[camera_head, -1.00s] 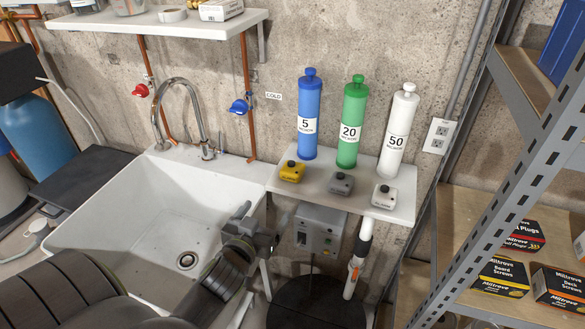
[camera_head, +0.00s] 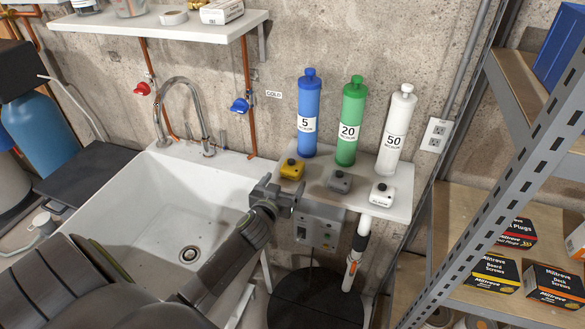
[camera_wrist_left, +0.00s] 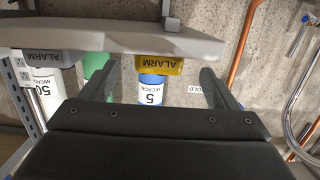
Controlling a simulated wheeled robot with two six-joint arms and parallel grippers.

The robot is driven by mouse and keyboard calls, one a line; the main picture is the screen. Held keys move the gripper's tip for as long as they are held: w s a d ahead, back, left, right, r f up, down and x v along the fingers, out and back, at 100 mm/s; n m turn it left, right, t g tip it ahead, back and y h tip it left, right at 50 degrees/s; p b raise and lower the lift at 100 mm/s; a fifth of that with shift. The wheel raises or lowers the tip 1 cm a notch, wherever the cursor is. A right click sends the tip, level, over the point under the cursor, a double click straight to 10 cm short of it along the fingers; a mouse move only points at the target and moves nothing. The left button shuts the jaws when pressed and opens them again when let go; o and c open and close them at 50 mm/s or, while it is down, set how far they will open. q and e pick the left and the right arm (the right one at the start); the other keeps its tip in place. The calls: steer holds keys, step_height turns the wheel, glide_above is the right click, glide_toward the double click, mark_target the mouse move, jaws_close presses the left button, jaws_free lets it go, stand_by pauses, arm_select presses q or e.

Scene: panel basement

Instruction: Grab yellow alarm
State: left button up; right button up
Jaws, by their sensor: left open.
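The yellow alarm (camera_head: 292,169) is a small box with a dark knob on top. It sits at the left end of a small white shelf (camera_head: 385,207), in front of the blue cylinder (camera_head: 309,115). My left gripper (camera_head: 284,196) is open and empty, just in front of and slightly below the alarm, apart from it. In the left wrist view, which appears upside down, the yellow alarm (camera_wrist_left: 160,66) shows its "ALARM" label between the two fingers (camera_wrist_left: 158,85), beyond their tips. My right gripper is out of view.
A grey alarm (camera_head: 340,181) and a white alarm (camera_head: 382,194) sit to the right on the same shelf. Green (camera_head: 350,125) and white (camera_head: 397,130) cylinders stand behind them. A sink (camera_head: 165,225) lies left, a metal rack (camera_head: 500,170) right. A grey box (camera_head: 318,228) hangs below the shelf.

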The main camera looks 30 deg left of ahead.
mark_target(289, 174)
arm_select(q)
steer(key=shift+w+a+r, duration=0.1)
steer(key=shift+w+r, duration=0.1)
steer(key=shift+w, duration=0.25)
steer(key=p+x, duration=0.1)
steer(key=x, duration=0.2)
steer(key=shift+w+a+f, duration=0.1)
steer(key=shift+w, duration=0.45)
steer(key=c, duration=1.1)
